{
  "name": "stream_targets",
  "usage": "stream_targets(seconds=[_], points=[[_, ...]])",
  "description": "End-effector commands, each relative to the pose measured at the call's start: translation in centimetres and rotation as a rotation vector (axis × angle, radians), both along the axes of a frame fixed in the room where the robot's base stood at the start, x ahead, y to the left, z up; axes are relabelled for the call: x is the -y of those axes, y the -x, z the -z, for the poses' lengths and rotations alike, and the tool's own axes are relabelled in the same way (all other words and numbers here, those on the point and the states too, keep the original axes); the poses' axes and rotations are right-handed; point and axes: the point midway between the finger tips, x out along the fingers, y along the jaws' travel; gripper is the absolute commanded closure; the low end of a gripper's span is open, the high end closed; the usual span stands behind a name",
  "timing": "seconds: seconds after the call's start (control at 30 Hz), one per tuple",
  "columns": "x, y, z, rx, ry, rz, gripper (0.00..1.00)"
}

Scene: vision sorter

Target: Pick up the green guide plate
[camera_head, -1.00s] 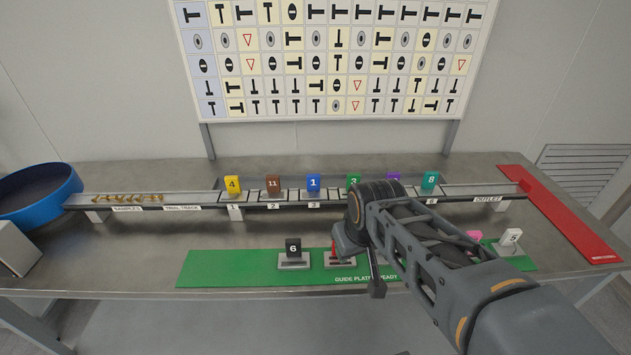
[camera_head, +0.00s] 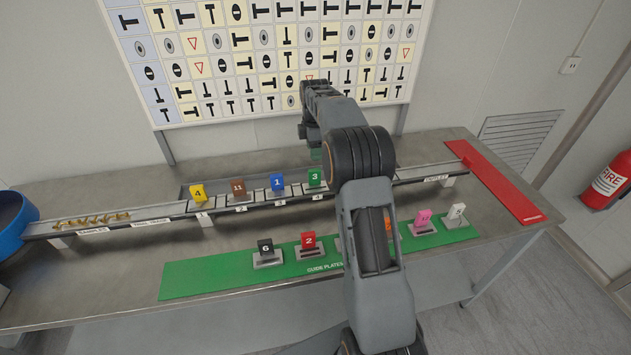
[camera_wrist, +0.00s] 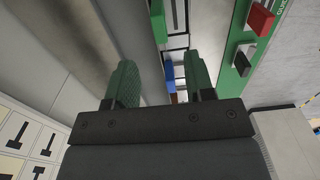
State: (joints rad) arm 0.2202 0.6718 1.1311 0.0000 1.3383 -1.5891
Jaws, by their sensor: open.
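The green guide plate (camera_head: 315,177), marked 3, stands upright on the track above slot label 4, right of the blue plate (camera_head: 277,182). In the wrist view a green plate (camera_wrist: 158,20) shows at the top, beyond the fingertips. My gripper (camera_wrist: 159,62) is open with nothing held between its green-padded fingers. The blue plate (camera_wrist: 169,72) shows farther off through the gap. In the head view my arm rises in front of the track, and the gripper is mostly hidden near the green plate, apparently above and behind it.
Yellow (camera_head: 198,193) and brown (camera_head: 238,188) plates stand left along the track. The green mat (camera_head: 205,276) in front holds black (camera_head: 266,248), red (camera_head: 308,241), pink (camera_head: 422,219) and white (camera_head: 457,212) plates. A symbol board (camera_head: 205,45) stands behind.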

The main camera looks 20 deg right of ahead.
Motion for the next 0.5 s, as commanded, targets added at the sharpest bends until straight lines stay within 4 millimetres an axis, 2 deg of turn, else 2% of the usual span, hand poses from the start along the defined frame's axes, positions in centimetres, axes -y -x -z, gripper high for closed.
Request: stream_targets(seconds=[0.1,0.3,0.5], points=[[0.1,0.0,2.3,-0.006,-0.001,-0.004,0.51],[0.1,0.0,5.4,-0.004,-0.001,-0.002,0.51],[0.1,0.0,7.0,-0.001,0.000,-0.002,0.51]])
